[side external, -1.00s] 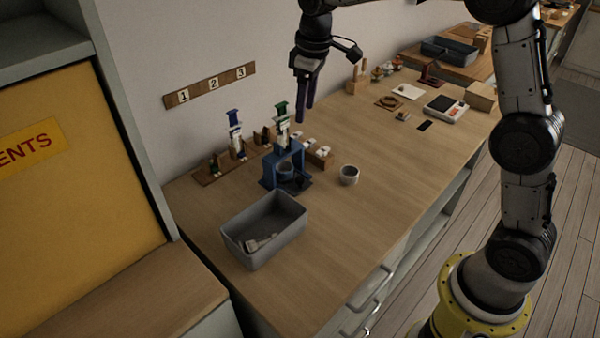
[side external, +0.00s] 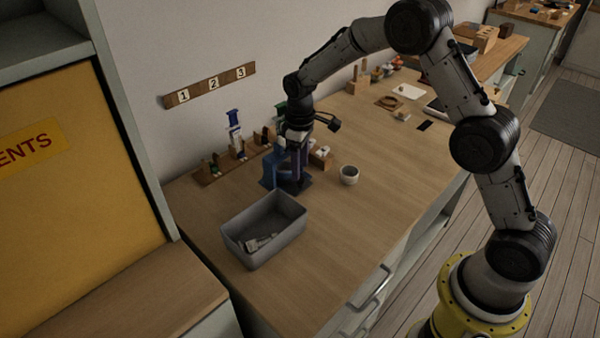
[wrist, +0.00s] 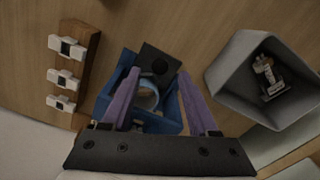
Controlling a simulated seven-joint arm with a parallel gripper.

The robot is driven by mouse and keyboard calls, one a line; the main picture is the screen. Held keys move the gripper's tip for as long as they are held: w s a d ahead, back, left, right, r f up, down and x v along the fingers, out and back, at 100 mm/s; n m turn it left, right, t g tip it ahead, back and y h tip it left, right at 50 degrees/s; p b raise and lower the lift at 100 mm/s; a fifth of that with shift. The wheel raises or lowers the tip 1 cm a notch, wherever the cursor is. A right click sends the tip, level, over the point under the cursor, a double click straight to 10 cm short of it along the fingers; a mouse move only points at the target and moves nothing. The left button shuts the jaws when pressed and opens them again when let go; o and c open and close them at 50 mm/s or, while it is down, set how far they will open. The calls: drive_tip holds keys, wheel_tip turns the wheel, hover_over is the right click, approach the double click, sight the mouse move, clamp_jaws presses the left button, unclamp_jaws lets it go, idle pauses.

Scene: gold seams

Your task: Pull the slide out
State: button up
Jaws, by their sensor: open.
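A blue stand (side external: 269,172) sits on the bench near the wall; my gripper hides much of it in the side view. In the wrist view the blue stand (wrist: 172,122) holds a pale round ring or cup (wrist: 148,98). A dark square plate with a round knob (wrist: 159,64) sticks out from the stand; it may be the slide. My gripper (wrist: 158,75) is open, its purple fingers on either side of the stand and near the plate. In the side view my gripper (side external: 298,172) points down over the stand; contact cannot be told.
A grey bin (side external: 264,232) with pale pieces inside stands in front. A small pale cup (side external: 349,175) is to the right. A wooden rack (side external: 212,174) with upright tools runs along the wall. The bench front right of the bin is clear.

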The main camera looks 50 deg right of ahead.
drive_tip(key=shift+f, duration=1.5)
clamp_jaws()
idle(0.4)
